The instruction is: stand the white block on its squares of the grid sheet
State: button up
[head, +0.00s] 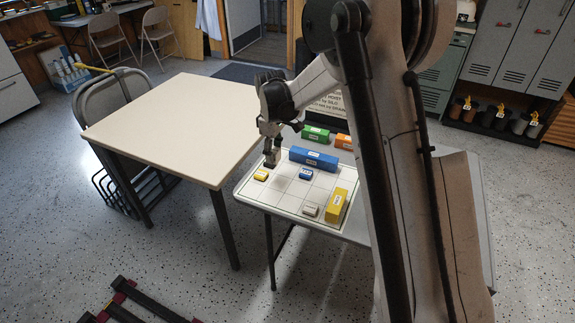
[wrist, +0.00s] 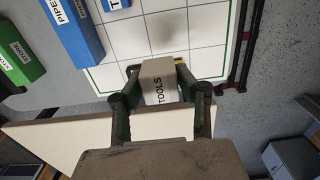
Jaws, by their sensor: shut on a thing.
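My gripper (head: 270,160) is over the far-left edge of the white grid sheet (head: 285,190). In the wrist view my gripper (wrist: 158,82) is shut on a white block (wrist: 157,88) labelled TOOLS, with a finger on each side. In the head view the held block cannot be made out. The grid sheet also shows behind it in the wrist view (wrist: 125,50), below the gripper. A small white block (head: 310,210) with a label lies on the near-right part of the sheet.
On the sheet are a long blue block (head: 314,159), small blue block (head: 306,174), small yellow block (head: 261,175) close to my gripper, and long yellow block (head: 336,204). Green (head: 315,134) and orange (head: 344,142) blocks lie beyond. A bare cream table (head: 170,125) stands left.

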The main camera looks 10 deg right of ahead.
send_over(288, 170)
notch_tip(288, 170, down, 4)
jog(key=shift+s+a+r, duration=0.1)
jog(key=shift+r, duration=0.15)
jog(key=shift+f, duration=2)
jog(key=shift+b, duration=0.3)
jog(key=shift+f, duration=0.15)
jog(key=o, duration=0.9)
